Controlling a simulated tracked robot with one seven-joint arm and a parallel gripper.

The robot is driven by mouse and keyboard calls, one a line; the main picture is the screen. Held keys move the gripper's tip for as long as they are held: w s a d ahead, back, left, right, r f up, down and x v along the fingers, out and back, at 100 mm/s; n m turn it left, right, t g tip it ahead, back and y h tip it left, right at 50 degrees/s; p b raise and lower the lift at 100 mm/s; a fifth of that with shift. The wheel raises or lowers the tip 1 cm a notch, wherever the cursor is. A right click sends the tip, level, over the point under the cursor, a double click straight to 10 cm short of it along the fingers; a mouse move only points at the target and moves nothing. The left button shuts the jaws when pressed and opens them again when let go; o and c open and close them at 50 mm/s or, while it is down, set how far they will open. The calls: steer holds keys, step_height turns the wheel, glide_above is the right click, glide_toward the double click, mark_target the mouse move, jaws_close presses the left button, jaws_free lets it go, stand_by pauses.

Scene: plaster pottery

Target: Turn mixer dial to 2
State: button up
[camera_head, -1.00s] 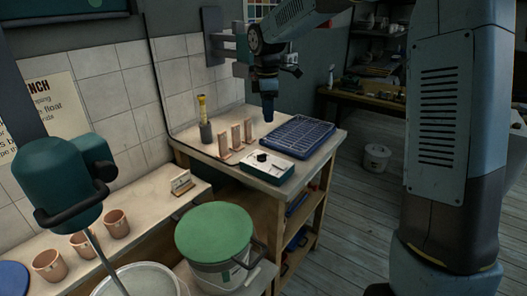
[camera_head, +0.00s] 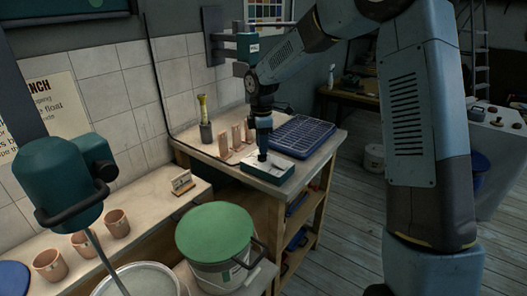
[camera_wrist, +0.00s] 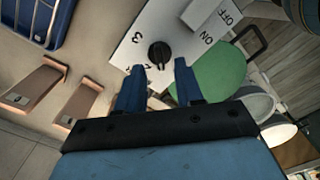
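The mixer control box (camera_head: 279,176) sits on the wooden bench with a white top and dark green sides. In the wrist view its white panel (camera_wrist: 140,43) shows a 3, ON and OFF; other dial marks are partly hidden by my fingers. The round black dial (camera_wrist: 159,54) lies just beyond and between my fingertips; I cannot tell whether they touch it. My gripper (camera_wrist: 159,70) is open, with two blue fingers apart. In the head view my gripper (camera_head: 263,156) points straight down over the box and hides the dial.
A blue slatted tray (camera_head: 300,134) lies behind the box. Several pinkish-brown upright pieces (camera_head: 236,137) stand to its left. A green-lidded bucket (camera_head: 214,232) stands in front, below the bench. A teal mixer head (camera_head: 58,180) is at the left.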

mark_target(262, 157)
steer(key=shift+f, duration=1.6)
steer(key=shift+c, duration=0.3)
